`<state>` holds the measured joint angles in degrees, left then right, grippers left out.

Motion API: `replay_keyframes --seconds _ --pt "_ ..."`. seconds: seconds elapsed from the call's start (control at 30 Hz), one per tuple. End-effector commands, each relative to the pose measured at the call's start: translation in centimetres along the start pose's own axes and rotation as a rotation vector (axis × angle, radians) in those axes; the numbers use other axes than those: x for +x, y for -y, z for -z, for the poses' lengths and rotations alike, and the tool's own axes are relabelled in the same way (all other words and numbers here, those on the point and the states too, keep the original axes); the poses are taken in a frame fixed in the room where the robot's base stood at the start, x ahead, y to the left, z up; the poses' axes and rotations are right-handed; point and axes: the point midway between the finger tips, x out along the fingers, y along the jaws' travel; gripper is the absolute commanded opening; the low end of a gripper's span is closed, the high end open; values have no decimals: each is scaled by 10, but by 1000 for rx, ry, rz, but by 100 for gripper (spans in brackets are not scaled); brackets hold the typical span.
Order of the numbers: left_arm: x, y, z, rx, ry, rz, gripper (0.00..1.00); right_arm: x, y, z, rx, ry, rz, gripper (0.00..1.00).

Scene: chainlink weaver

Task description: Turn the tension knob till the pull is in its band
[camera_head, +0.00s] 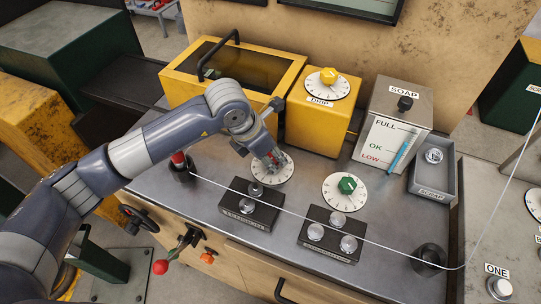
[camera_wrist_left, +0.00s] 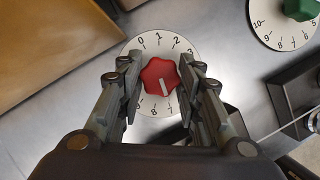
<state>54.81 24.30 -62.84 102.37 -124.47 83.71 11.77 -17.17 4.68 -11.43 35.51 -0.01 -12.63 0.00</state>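A red lobed knob (camera_wrist_left: 160,77) sits on a white numbered dial (camera_wrist_left: 152,103) in the left wrist view. Its white pointer mark faces the lower part of the dial, near what looks like the 7. My left gripper (camera_wrist_left: 161,66) has one finger on each side of this knob, with narrow gaps apparent between fingers and knob. In the head view my left gripper (camera_head: 270,160) is low over the same dial (camera_head: 283,175) and covers most of the red knob. No label on this dial is readable, and no pull reading is legible. My right gripper is not in view.
A green knob (camera_head: 347,185) on a dial is to the right. A yellow DRIP knob (camera_head: 329,75) is behind. A pale wire (camera_head: 300,217) runs from a red-topped post (camera_head: 179,160) over two black blocks with metal rollers to a dark roller (camera_head: 429,258). A soap box (camera_head: 400,115) stands right.

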Motion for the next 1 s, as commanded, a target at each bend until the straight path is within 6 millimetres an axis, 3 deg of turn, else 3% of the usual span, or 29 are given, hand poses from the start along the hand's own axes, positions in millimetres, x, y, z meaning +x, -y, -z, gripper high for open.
replay_keyframes --seconds 0.1,0.47,0.57,1.0 --pt "0 0 0 0 0 0 52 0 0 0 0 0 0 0" --pt "-4 -1 0 1 1 0 52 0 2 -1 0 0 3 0" --pt "-15 -1 -1 1 3 -1 52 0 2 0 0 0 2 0" --pt "-102 -1 -1 0 2 -2 52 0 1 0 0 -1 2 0"
